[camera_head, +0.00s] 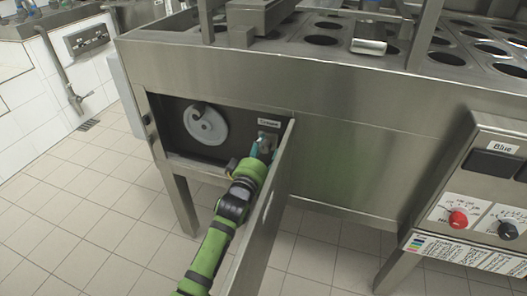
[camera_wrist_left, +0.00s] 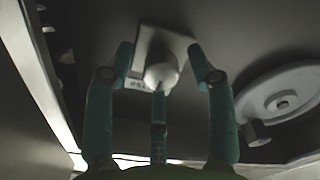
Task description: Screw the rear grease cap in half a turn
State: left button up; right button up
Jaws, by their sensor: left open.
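In the left wrist view the pale rounded grease cap (camera_wrist_left: 161,74) sits in front of a light square plate (camera_wrist_left: 172,44) on a dark panel. My left gripper (camera_wrist_left: 164,62) is open, with one finger on each side of the cap and a third below it. Gaps show between the side fingers and the cap; whether the lower finger touches it I cannot tell. In the head view my left gripper (camera_head: 260,149) reaches into the open compartment, just below a small label. The cap is hard to make out there. My right gripper is not in view.
A grey disc (camera_head: 205,124) with a handle-like part is on the same panel, left of my gripper. The open door panel (camera_head: 262,215) stands close along the right of my left arm. A steel leg (camera_head: 183,203) is below left. The tiled floor at left is clear.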

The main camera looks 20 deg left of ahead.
pick_arm(q)
grip_shut()
